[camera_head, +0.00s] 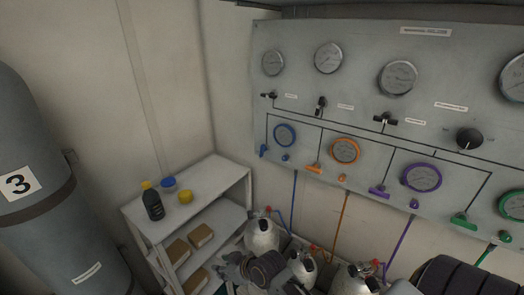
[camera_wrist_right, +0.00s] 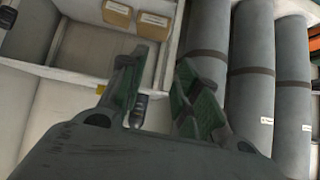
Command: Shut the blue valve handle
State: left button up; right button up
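The blue valve handle (camera_head: 263,151) is on the lower left of the grey wall panel, left of the blue-ringed gauge (camera_head: 284,135). It looks short and upright, unlike the wider, flatter orange (camera_head: 314,168) and purple (camera_head: 379,191) handles. My right gripper (camera_head: 234,265) is low in the head view, below the panel and near the shelf, apart from the blue handle. In the right wrist view its two green-grey fingers (camera_wrist_right: 158,80) are spread, with nothing held between them. The blue handle does not show in the wrist view. My left gripper is not in view.
A white shelf (camera_head: 225,180) holds a dark bottle (camera_head: 152,203), yellow and blue tubs and boxes. White cylinders (camera_head: 262,234) with red knobs stand below the panel. A large grey tank (camera_head: 45,210) is at left. Space directly before the blue handle looks clear.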

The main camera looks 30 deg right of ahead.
aim_at(261, 151)
jog(key=w+d+r+m+t, duration=0.1)
jog(key=w+r+m+t, duration=0.1)
jog(key=w+r+t, duration=1.35)
jog(key=w+d+r+m+g+h, duration=0.45)
jog(key=d+m+h, duration=0.25)
jog(key=h, duration=0.2)
jog(key=w+d+r+m+g+h, duration=0.4)
jog(key=d+r+m+h, duration=0.25)
jog(key=h, duration=0.35)
jog(key=s+d+f+m+g+h, duration=0.1)
jog(key=d+f+m+g, duration=0.3)
jog(key=g, duration=0.5)
jog(key=shift+s+d+f+h, duration=0.25)
jog(key=shift+s+f+h, duration=0.05)
jog(key=shift+s+f, duration=0.3)
jog(key=shift+w+d, duration=0.1)
jog(key=p+x, duration=0.1)
jog(key=x, duration=1)
jog(key=shift+w+d+r+p, duration=0.15)
jog(key=shift+d+p, duration=0.1)
jog(key=shift+p, duration=0.15)
jog(key=shift+x, duration=1.05)
